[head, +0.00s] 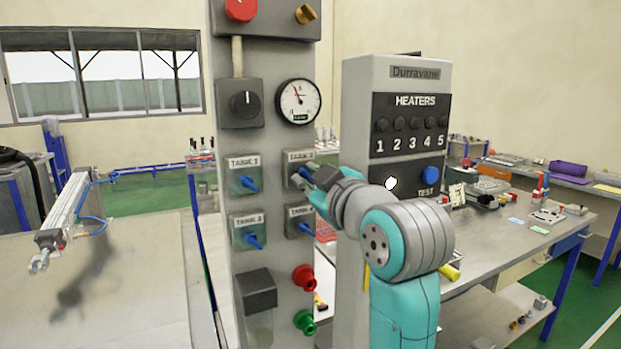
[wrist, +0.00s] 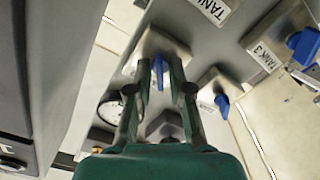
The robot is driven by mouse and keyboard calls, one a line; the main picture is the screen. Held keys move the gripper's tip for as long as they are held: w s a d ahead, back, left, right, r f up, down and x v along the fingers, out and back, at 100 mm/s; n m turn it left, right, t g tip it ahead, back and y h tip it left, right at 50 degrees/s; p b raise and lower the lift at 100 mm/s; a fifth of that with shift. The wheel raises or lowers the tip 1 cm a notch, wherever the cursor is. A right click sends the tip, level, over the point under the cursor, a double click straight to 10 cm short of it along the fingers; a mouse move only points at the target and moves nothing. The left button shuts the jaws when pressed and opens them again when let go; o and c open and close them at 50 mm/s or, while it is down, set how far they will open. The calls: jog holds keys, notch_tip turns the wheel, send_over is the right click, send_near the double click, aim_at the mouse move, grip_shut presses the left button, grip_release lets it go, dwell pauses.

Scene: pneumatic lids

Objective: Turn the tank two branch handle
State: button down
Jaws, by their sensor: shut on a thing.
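The tank two branch handle is the blue lever (wrist: 157,71) on the upper right valve plate (head: 300,157) of the grey panel. In the head view my gripper (head: 308,179) reaches it from the right and covers most of the plate and part of its label. In the wrist view my gripper (wrist: 159,76) has its two fingers on either side of the blue lever, shut on it. The lever's exact angle is hard to tell behind the fingers.
Similar blue handles sit at tank 1 (head: 249,184), tank 3 (head: 253,240) and the lower right plate (head: 306,229), close around my gripper. A gauge (head: 298,101) is above. A grey heater cabinet (head: 355,75) stands close on the right. A pneumatic cylinder (head: 70,205) is at left.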

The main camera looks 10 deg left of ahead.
jog(key=shift+n, duration=1)
jog(key=shift+f, duration=0.1)
jog(key=c, duration=1.3)
grip_release()
jog(key=v, duration=1.2)
